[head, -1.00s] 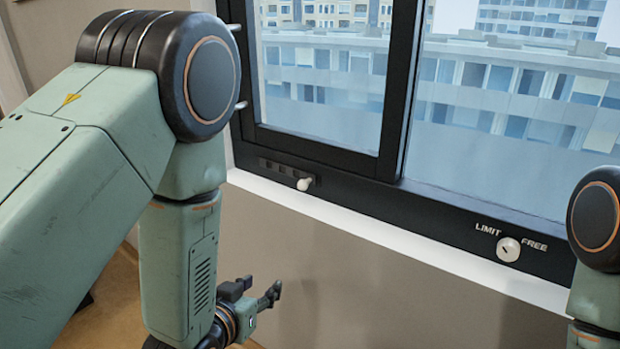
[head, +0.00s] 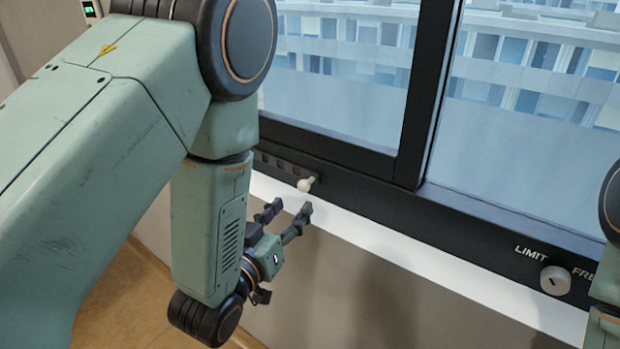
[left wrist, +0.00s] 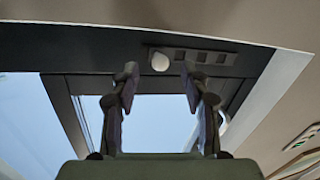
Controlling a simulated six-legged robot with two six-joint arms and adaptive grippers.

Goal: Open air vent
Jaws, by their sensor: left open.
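The air vent is a dark slotted strip (head: 272,162) in the lower window frame, with a small cream knob (head: 305,185) at its right end. In the left wrist view the knob (left wrist: 160,61) shows at the left end of a row of several grey slots (left wrist: 202,56). My left gripper (head: 290,208) is open and empty, just below and in front of the knob, apart from it. In the left wrist view its two fingers (left wrist: 160,75) stand spread, with the knob showing between and beyond the tips. My right gripper is not in view.
A round white dial (head: 555,280) marked LIMIT and FREE sits on the frame at the right. A white sill (head: 400,252) runs below the frame. The window pane (head: 540,130) fills the upper right. Part of my right arm shows at the right edge.

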